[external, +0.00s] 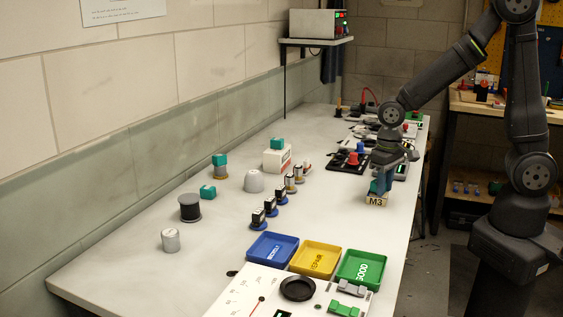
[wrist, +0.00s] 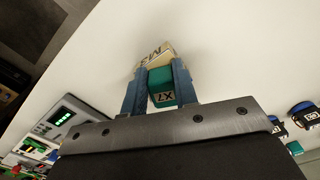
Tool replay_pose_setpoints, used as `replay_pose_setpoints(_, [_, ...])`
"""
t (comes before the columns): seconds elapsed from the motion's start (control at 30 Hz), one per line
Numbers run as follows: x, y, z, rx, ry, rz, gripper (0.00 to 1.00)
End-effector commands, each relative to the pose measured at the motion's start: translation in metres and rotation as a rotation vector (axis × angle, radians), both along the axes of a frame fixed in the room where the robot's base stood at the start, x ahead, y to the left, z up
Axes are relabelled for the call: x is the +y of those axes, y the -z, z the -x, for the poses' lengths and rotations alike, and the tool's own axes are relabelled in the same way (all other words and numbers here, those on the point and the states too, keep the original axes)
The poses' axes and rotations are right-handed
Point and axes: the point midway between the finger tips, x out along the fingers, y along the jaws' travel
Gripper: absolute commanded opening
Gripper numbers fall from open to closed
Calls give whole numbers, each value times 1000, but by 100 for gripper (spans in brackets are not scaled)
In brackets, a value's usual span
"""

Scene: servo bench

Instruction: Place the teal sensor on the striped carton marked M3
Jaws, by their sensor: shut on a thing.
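My gripper (external: 381,184) points down near the right edge of the bench, its blue fingers shut on a teal sensor (wrist: 161,86). The sensor is a small block with a dark-marked label on its near face; it sits between both fingers in the wrist view. The cream carton marked M3 (external: 376,200) is directly under the gripper in the external view. In the wrist view the carton (wrist: 153,54) shows just beyond the fingertips, partly hidden by the sensor. I cannot tell whether the sensor touches the carton's top. The fingers hide most of the sensor in the external view.
Another white carton (external: 275,161) with a red marking bears a teal block. Other teal blocks (external: 208,191) stand at left near spools. Blue (external: 272,249), yellow (external: 315,259) and green (external: 361,268) trays lie in front. Bench surface around the M3 carton is mostly clear.

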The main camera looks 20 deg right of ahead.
Motion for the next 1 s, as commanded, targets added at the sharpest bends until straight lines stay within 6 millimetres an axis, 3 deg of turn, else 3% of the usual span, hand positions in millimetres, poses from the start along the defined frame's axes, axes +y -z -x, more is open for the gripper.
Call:
replay_pose_setpoints(0.03, [0, 2, 0, 1, 0, 2, 5])
replay_pose_setpoints(0.07, [0, 2, 0, 1, 0, 1, 30])
replay_pose_setpoints(0.17, [0, 2, 0, 1, 0, 0, 48])
replay_pose_setpoints(0.57, [1, -7, 0, -2, 0, -2, 48])
replay_pose_setpoints(1.0, [0, -91, 0, -3, 0, -3, 48])
